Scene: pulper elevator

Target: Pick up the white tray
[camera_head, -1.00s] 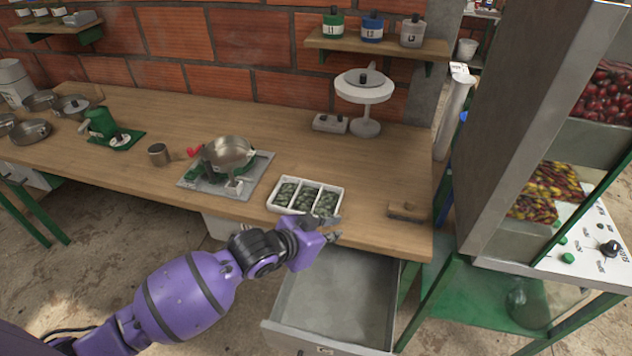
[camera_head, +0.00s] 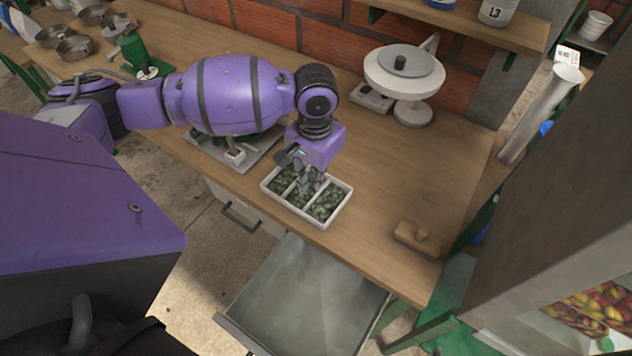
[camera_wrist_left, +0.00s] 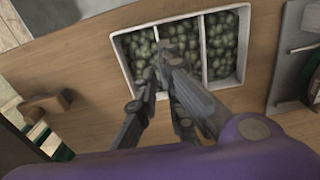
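The white tray (camera_head: 291,208) sits on the wooden table near its front edge. It has three compartments filled with green beans, and it also shows in the left wrist view (camera_wrist_left: 204,50). My left gripper (camera_head: 304,190) points down over the middle of the tray. In the left wrist view its two fingers (camera_wrist_left: 160,72) are a little apart, with a tray divider seen between their tips. I cannot tell whether they touch the divider. The gripper covers part of the beans. My right gripper is not in view.
An open metal drawer (camera_head: 300,290) juts out below the table's front edge. A white scale (camera_head: 405,80) stands behind the tray.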

